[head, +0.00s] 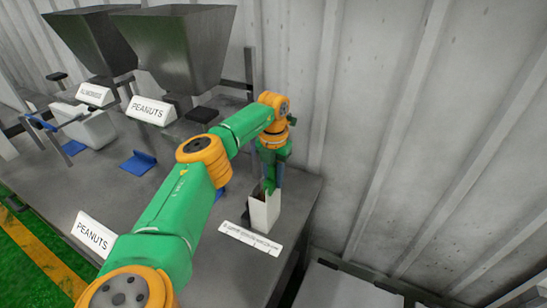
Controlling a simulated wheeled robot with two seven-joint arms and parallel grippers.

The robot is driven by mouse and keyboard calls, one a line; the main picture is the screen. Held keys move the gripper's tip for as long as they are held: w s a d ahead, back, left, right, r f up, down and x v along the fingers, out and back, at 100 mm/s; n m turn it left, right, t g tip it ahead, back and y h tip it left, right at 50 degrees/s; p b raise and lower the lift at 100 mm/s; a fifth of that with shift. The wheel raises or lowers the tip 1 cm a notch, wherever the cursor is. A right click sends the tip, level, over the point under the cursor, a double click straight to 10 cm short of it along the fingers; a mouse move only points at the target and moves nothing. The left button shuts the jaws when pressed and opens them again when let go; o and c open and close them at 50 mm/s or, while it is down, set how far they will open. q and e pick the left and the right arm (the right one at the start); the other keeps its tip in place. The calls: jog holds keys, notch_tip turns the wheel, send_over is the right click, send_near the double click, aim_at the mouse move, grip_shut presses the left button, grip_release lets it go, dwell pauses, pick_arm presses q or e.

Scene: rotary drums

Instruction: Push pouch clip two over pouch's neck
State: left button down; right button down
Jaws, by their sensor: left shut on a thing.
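My left gripper (271,180) points down at the right end of the dark table, shut on a small blue piece that looks like a pouch clip (279,175). Directly below it stands an upright white pouch (263,212), its top close under the fingers. A dark reddish patch shows at the pouch's upper left edge. I cannot tell whether the clip touches the pouch's neck. My right gripper is not in view.
A white label strip (250,238) lies in front of the pouch. Two grey hoppers (180,45) and "PEANUTS" signs (152,110) stand to the left. A white bin (90,127) is at the far left. The corrugated wall (400,120) rises close behind the pouch.

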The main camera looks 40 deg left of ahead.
pick_arm(q)
jog(key=shift+f, duration=0.35)
jog(key=c, duration=0.6)
grip_release()
notch_tip(320, 180, up, 6)
jog(key=shift+r+b, duration=0.1)
jog(key=shift+b, duration=0.5)
jog(key=shift+r, duration=0.5)
